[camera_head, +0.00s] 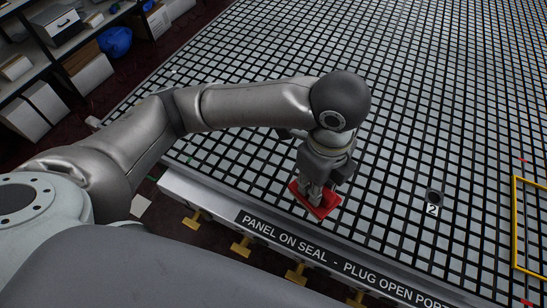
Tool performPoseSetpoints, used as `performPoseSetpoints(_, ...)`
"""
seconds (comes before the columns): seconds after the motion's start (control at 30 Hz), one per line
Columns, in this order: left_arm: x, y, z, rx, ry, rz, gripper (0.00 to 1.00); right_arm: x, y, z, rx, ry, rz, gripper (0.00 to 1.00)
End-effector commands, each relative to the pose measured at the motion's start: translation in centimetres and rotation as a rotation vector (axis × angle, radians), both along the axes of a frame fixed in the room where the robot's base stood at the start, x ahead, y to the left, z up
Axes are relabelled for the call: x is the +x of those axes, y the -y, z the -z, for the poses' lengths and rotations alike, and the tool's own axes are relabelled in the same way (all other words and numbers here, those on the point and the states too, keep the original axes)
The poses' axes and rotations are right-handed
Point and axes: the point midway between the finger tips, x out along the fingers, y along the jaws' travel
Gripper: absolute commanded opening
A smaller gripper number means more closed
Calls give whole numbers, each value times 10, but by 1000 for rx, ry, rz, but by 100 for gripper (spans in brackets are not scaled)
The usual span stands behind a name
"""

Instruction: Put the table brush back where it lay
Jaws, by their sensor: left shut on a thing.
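The table brush (325,207) shows as a small red piece near the front edge of the vacuum grid table (420,100). My left gripper (314,190) points down over it and is shut on it. The gripper and wrist hide part of the brush, and its bristles cannot be made out. I cannot tell whether the brush touches the grid or is held just above it. My right gripper is not in view.
A dark round port (434,196) with a label "2" (432,210) is right of the brush. A yellow frame outline (515,225) lies at the right edge. Yellow valve handles (241,246) stick out below the front rail. Shelves with boxes (45,100) stand at left. Most of the grid is clear.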

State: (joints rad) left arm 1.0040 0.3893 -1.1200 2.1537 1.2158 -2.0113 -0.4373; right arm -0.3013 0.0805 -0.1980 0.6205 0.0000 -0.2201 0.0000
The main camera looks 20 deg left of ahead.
Motion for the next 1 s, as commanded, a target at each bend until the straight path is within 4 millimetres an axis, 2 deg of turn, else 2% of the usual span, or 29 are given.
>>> performPoseSetpoints(0.33,64,-54,34,5,-4,-10,0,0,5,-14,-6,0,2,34)
performPoseSetpoints(0.5,84,-69,67,3,-5,-7,0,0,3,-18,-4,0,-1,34)
performPoseSetpoints(0.87,104,-85,99,3,-3,-5,0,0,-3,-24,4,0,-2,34)
performPoseSetpoints(1.0,102,-83,118,1,-3,-3,0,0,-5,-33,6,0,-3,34)
